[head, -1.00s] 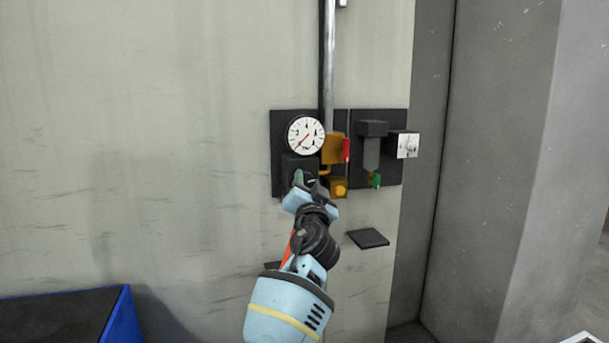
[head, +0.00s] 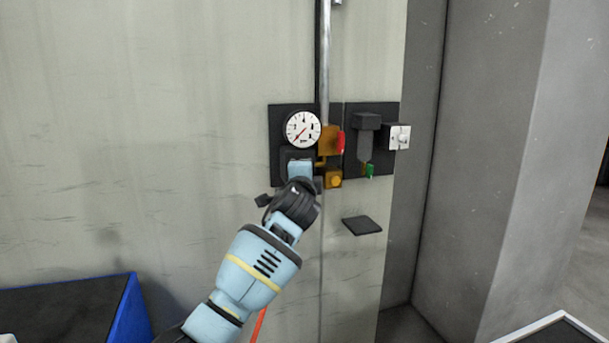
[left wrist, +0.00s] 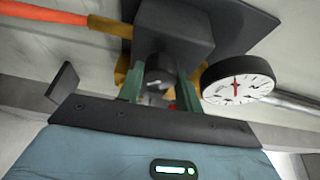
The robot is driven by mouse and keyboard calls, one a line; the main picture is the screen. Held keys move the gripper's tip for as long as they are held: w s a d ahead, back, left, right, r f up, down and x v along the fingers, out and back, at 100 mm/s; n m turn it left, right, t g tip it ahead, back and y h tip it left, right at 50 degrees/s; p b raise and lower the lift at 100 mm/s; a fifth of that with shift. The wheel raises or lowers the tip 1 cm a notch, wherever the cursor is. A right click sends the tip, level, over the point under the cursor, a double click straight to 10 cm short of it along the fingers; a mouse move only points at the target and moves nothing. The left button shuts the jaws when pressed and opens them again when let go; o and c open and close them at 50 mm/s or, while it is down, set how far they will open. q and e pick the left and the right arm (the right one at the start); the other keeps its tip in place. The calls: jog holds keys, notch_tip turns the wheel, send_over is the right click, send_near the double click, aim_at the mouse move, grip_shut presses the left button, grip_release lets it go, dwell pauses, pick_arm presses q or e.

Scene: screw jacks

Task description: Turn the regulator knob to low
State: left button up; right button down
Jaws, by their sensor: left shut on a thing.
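The regulator (left wrist: 177,28) is a dark block on a black wall panel (head: 275,130). Its round knob (left wrist: 157,78) is dark with a small pale mark and shows between my left fingers in the left wrist view. My left gripper (left wrist: 161,93) is shut on the knob, a green-padded finger on each side. In the head view my left gripper (head: 299,170) covers the knob. The white pressure gauge (head: 303,129) sits just above, its red needle pointing to the lower left; it also shows in the left wrist view (left wrist: 238,80). My right gripper is out of view.
Right of the gauge are a brass valve (head: 330,145) with a red handle (head: 341,142), a dark filter (head: 366,140) with a green tip, and a pale switch plate (head: 397,137). An orange hose (left wrist: 45,14) runs close to my gripper. A blue-edged bench (head: 132,305) stands lower left.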

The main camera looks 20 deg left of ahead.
pick_arm(q)
jog(key=shift+r+m+g+y, duration=0.15)
jog(key=shift+m+g, duration=0.5)
jog(key=shift+m, duration=0.65)
jog(key=shift+m+g+y, duration=0.25)
jog(key=shift+m+g, duration=0.35)
jog(key=shift+m, duration=0.7)
jog(key=shift+r+m+g+y, duration=0.15)
jog(key=shift+m+g, duration=0.5)
jog(key=shift+m, duration=0.65)
jog(key=shift+f, duration=0.1)
jog(key=o, duration=1)
jog(key=shift+f, duration=0.1)
jog(key=v, duration=0.7)
jog(key=shift+s, duration=0.35)
